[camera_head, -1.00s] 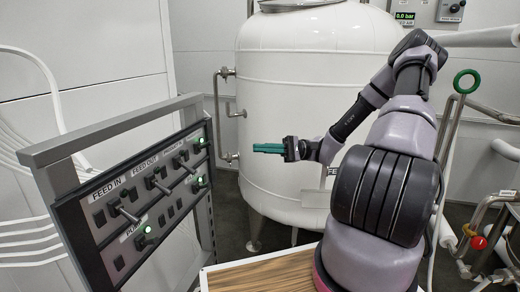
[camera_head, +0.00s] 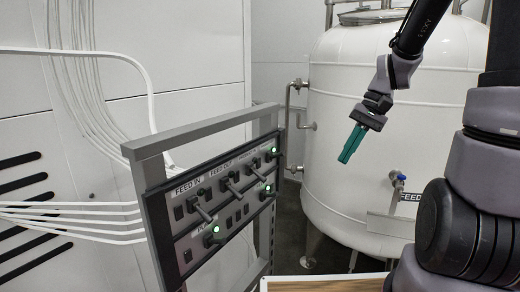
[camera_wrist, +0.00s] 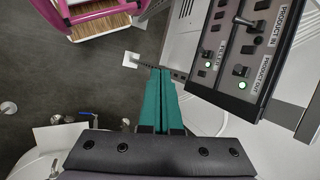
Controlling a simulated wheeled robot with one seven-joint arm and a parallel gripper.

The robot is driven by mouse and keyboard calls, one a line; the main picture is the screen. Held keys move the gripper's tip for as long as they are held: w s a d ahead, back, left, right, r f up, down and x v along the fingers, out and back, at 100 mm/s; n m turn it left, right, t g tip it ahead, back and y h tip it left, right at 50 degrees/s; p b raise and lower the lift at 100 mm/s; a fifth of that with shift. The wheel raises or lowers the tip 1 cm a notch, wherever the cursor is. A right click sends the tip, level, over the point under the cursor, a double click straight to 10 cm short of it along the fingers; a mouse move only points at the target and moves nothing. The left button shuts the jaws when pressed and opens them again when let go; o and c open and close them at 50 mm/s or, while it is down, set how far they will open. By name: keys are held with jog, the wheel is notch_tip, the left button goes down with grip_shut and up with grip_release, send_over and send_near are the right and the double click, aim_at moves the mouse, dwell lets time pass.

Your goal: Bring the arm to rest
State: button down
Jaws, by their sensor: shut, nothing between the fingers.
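My gripper (camera_head: 352,146) is in the upper right half of the head view, with teal fingers pointing down and slightly left in front of the white tank (camera_head: 345,190). In the wrist view the teal fingers (camera_wrist: 160,85) lie together with nothing between them. The gripper is apart from the control panel (camera_head: 222,205), which stands to its left in the head view. The upper part of my arm runs out of the top of the picture.
The panel has black levers and several green lights, and its grey frame (camera_head: 200,130) stands on the floor. White pipes (camera_head: 75,213) run along the left wall. A valve with a blue handle (camera_head: 400,179) sits at the tank's front. Dark floor (camera_wrist: 70,95) shows below the gripper.

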jog(key=s+d+r+t+h, duration=0.1)
jog(key=s+r+t, duration=0.2)
jog(key=r, duration=0.4)
jog(key=s+d+r+t+h, duration=0.1)
jog(key=s+r+t, duration=0.3)
jog(key=r, duration=0.4)
jog(key=shift+s+d+r+t+h, duration=0.15)
jog(key=shift+s+d+t+h, duration=0.2)
jog(key=shift+t+h, duration=0.4)
jog(key=shift+w, duration=0.1)
